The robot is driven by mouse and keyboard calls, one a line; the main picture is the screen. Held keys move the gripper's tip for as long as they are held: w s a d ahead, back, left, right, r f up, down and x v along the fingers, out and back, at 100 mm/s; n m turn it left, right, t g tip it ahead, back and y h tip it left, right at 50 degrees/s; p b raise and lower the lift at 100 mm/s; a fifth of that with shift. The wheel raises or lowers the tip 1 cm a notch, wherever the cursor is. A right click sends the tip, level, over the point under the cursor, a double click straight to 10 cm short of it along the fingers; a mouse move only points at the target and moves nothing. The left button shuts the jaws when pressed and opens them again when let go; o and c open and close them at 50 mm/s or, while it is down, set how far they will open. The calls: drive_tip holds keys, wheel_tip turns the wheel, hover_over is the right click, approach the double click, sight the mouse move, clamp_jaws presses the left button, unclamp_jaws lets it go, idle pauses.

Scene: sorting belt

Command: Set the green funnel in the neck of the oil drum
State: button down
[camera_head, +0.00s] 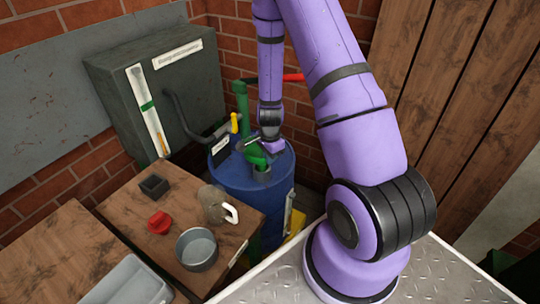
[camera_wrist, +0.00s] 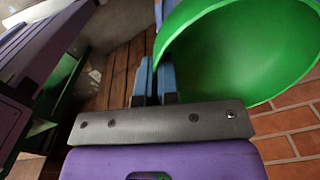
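The blue oil drum (camera_head: 235,181) stands upright beyond the wooden table. A short grey neck (camera_head: 262,174) shows on its top. The green funnel (camera_head: 256,153) is just above the neck, partly hidden by my wrist; I cannot tell whether its spout is inside the neck. My gripper (camera_head: 264,145) is over the drum top. In the wrist view the funnel's bowl (camera_wrist: 235,50) fills the upper right. The two blue fingertips of my gripper (camera_wrist: 153,75) are close together with the funnel's rim between them.
A green pipe with a red handle (camera_head: 293,77) rises behind the drum. A grey cabinet (camera_head: 190,85) stands at the left. The wooden table holds a metal jug (camera_head: 213,204), a round pan (camera_head: 197,250), a red piece (camera_head: 159,222) and a dark box (camera_head: 154,186).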

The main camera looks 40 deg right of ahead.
drive_tip(key=shift+f, duration=1.6)
idle(1.2)
drive_tip(key=c, duration=1.8)
unclamp_jaws()
drive_tip(key=o, duration=0.5)
drive_tip(key=c, duration=0.4)
drive_tip(key=shift+r, duration=4)
